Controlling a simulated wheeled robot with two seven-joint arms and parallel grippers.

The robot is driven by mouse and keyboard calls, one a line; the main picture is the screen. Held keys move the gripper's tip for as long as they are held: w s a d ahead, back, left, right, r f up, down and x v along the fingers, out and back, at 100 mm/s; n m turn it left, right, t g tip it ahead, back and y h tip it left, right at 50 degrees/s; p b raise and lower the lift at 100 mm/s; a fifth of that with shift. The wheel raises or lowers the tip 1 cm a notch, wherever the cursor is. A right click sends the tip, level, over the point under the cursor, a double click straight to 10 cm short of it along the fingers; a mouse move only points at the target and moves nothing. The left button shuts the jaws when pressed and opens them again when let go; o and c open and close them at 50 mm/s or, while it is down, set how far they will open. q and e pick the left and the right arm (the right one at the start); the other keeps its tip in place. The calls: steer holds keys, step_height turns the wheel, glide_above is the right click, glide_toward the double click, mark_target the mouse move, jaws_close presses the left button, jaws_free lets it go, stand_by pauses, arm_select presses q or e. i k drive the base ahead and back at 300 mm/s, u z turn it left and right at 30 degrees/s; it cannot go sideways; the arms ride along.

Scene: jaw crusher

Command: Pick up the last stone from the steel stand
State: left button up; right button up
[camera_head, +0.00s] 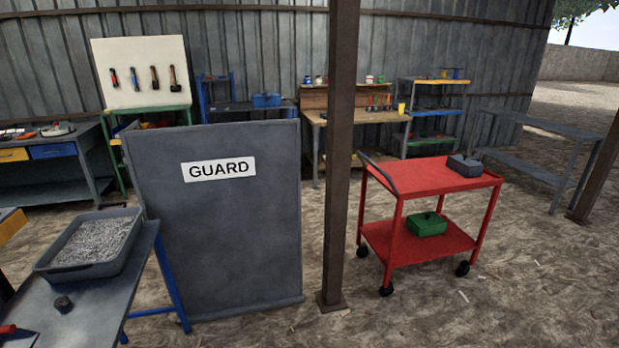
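A small dark lump (63,304), which looks like a stone, sits on a grey steel-topped stand (95,318) with blue legs at the lower left. It lies in front of a grey tray (70,272) filled with pale crushed gravel (98,240). No other separate stone shows on the visible part of the top, and the near left part of the stand is cut off by the picture edge. Neither of my grippers is in view.
A large grey panel marked GUARD (225,240) stands beside the stand. A brown post (338,150) rises right of it. A red cart (430,178) carries a grey box (464,165) and a green box (427,224). Benches line the back wall.

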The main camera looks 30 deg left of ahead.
mark_target(62, 303)
steer(key=u, duration=0.2)
steer(key=i, duration=1.8)
steer(key=u, duration=1.6)
steer(key=i, duration=0.95)
steer(key=u, duration=1.1)
